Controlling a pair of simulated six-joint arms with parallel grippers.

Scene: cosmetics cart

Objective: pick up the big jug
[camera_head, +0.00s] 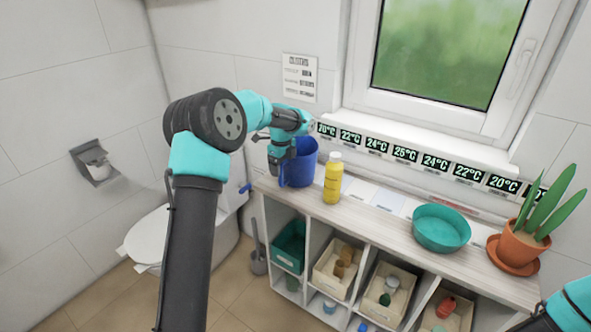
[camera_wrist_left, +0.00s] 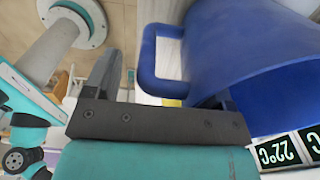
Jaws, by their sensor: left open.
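The big jug (camera_head: 304,160) is blue and stands upright on the counter, at its left end near the wall. It also fills the upper right of the left wrist view (camera_wrist_left: 235,60), with its loop handle (camera_wrist_left: 149,58) turned toward the gripper. My left gripper (camera_head: 281,178) is at the near left side of the jug and hides part of it. In the left wrist view its open fingers (camera_wrist_left: 160,88) stand on either side of the handle. Whether a finger touches the jug is unclear. Only a teal part of my right arm shows at the lower right; its fingers are not visible.
A yellow bottle (camera_head: 333,179) stands just right of the jug. A teal bowl (camera_head: 441,228) and a potted plant (camera_head: 520,245) are farther right on the counter (camera_head: 370,222). Bins fill the shelves below. A toilet (camera_head: 150,240) is at left. A window is behind.

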